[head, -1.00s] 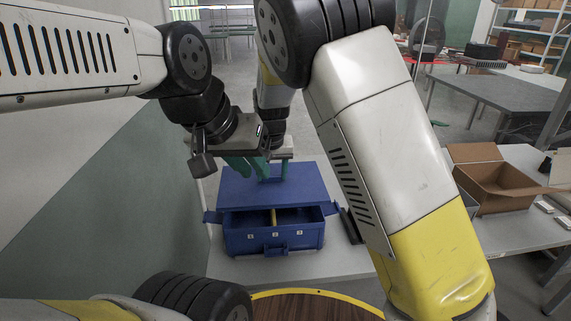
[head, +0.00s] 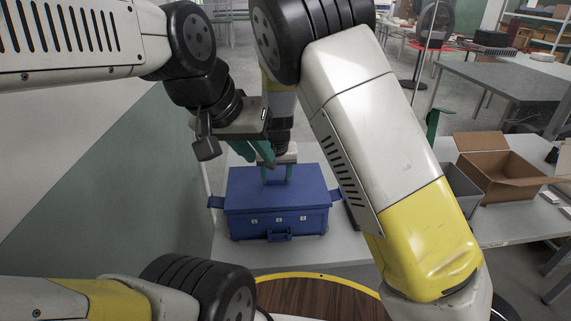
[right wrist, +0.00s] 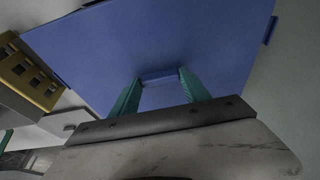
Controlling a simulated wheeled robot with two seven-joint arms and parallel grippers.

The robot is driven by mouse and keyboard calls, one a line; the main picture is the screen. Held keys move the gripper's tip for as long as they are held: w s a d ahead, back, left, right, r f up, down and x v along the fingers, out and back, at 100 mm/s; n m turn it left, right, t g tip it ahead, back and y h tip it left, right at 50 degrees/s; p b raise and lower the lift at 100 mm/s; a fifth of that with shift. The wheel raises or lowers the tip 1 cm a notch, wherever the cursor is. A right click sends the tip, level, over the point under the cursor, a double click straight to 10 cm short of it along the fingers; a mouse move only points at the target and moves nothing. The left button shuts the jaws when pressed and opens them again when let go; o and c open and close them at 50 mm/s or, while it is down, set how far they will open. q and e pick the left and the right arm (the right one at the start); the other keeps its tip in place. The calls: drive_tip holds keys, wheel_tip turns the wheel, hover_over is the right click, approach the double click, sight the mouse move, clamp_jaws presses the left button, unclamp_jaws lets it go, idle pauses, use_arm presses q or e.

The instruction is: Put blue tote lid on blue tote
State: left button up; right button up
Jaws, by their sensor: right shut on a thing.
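The blue tote (head: 255,228) stands on the pale table, its front wall and latch facing me. The blue tote lid (head: 250,183) lies flat over the tote's top and covers its opening; whether it is fully seated I cannot tell. My right gripper (head: 277,174) points down, shut on the lid's handle. In the right wrist view, its green fingers (right wrist: 160,88) grip the handle in the middle of the lid (right wrist: 185,45). My left gripper (head: 262,154) hangs just left of and above it, clear of the lid; its fingers overlap in the view.
A grey bin (head: 463,188) and an open cardboard box (head: 496,176) stand on a table at right. The pale table (head: 300,257) has bare room in front of the tote. A green-grey wall panel (head: 130,190) borders the left.

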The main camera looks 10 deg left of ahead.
drive_tip(key=shift+f, duration=0.85)
idle(2.0)
drive_tip(key=o, duration=1.7)
drive_tip(key=shift+c, duration=0.3)
drive_tip(key=shift+r, duration=4)
